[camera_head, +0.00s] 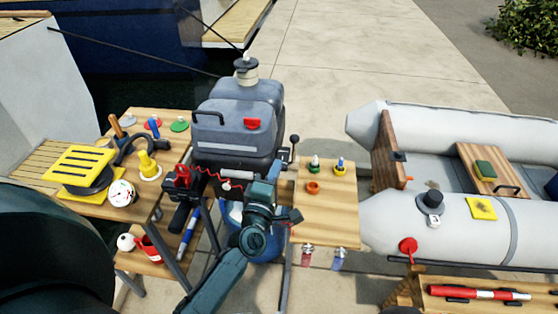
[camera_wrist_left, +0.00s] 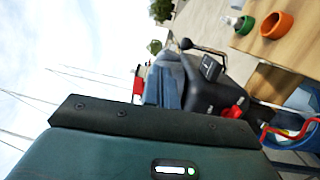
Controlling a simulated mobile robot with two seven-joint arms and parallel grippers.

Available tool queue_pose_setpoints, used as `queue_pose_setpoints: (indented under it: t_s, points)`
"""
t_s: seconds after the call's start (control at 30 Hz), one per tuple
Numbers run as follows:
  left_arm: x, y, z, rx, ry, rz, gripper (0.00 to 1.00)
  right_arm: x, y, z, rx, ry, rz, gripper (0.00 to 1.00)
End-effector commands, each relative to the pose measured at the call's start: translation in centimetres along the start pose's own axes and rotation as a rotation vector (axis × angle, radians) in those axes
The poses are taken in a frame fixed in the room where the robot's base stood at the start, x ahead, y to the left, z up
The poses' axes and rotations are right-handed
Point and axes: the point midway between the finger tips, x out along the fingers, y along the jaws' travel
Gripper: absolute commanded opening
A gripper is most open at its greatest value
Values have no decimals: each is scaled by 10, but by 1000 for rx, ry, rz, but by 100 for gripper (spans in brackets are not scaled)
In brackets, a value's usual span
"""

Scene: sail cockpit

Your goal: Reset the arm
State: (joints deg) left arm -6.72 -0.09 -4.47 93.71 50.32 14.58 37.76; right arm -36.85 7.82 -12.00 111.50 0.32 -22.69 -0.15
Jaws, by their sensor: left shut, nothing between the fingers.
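My left arm comes in from the bottom of the head view and bends upward in front of the outboard motor (camera_head: 238,118). The gripper is shut and holds nothing. In the left wrist view, the dark edge and teal housing of the left hand fill the bottom, and its fingertips cannot be made out. The motor is tilted there, with its black lever and red part. My right gripper does not show.
A wooden table (camera_head: 108,208) at left bears a yellow-topped winch (camera_head: 77,168) and a gauge (camera_head: 122,194). A red coiled cord (camera_head: 222,183) hangs close to my arm. A grey dinghy (camera_head: 460,232) lies right.

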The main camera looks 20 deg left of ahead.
Motion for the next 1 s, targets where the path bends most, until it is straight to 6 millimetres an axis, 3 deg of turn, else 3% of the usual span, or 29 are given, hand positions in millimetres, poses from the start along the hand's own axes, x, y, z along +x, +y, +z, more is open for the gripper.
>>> queue_pose_setpoints:
  t_s: [0.5,0.6,0.67,0.77,0.9,1.0]
  points:
    - [-2,0,0,2,-1,-2,0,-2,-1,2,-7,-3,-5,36]
    - [-12,-7,6,79,-40,-24,0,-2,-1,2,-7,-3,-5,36]
    - [-29,-18,15,203,-106,-59,0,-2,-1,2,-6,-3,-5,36]
    - [-74,-47,36,521,-280,-138,0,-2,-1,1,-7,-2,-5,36]
    - [-150,-89,52,988,-558,-236,0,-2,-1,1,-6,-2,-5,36]
    - [-197,-110,53,1253,-728,-279,0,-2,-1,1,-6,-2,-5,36]
